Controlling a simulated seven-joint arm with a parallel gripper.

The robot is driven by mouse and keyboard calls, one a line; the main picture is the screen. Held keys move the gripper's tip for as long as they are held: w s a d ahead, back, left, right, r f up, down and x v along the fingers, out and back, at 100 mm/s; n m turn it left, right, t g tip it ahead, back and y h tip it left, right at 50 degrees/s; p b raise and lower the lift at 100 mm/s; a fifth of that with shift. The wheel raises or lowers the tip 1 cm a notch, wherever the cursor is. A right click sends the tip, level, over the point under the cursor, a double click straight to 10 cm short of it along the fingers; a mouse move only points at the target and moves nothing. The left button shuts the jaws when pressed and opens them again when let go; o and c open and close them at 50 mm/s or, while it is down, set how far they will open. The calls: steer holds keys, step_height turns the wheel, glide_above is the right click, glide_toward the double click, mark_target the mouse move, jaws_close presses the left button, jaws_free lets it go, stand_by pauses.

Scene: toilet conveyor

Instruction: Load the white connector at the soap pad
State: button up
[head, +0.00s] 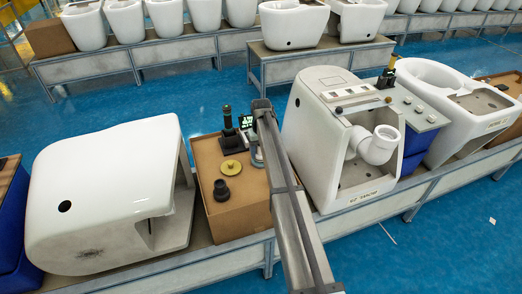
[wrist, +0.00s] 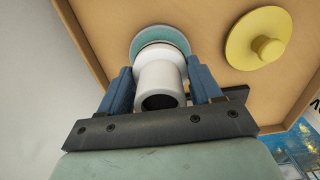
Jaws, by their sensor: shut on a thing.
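In the wrist view, my gripper (wrist: 160,68) has its two blue fingers shut on the sides of the white connector (wrist: 161,85). The connector is a short white tube with a dark open end facing the camera. Its far end lies over a teal round pad (wrist: 178,37), which appears to be the soap pad. I cannot tell whether the connector touches the pad or is just above it. In the head view, my arm largely hides the gripper, the connector and the pad.
The pad is on a brown box top (head: 207,155) between two white toilet bodies (head: 105,190) (head: 310,130). A yellow disc with a knob (head: 232,168), a black fitting (head: 222,190) and a dark upright cylinder (head: 228,117) stand there. A white elbow pipe (head: 378,147) is in the right toilet.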

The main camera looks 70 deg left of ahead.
steer(key=shift+f, duration=0.5)
stand_by(0.8)
steer(key=shift+r, duration=3.55)
steer(key=shift+w+d, duration=0.1)
